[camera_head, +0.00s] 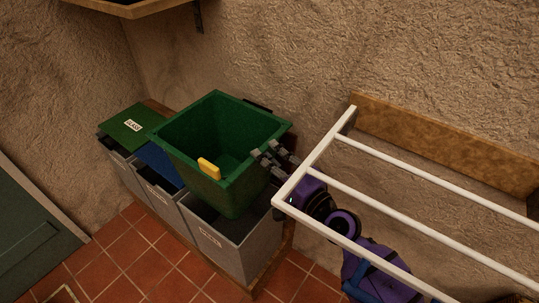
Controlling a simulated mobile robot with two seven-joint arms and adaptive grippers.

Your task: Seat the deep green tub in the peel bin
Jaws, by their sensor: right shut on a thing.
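My right gripper (269,160) is shut on the tub's right side near the rim. My left gripper is not in view.
Left of that bin stand a grey bin with a blue lid (161,164) and one with a green lid (130,127) labelled GLASS. A white rail frame (410,212) crosses my right arm. A wooden shelf (130,8) hangs top left. Tiled floor (122,252) lies in front.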

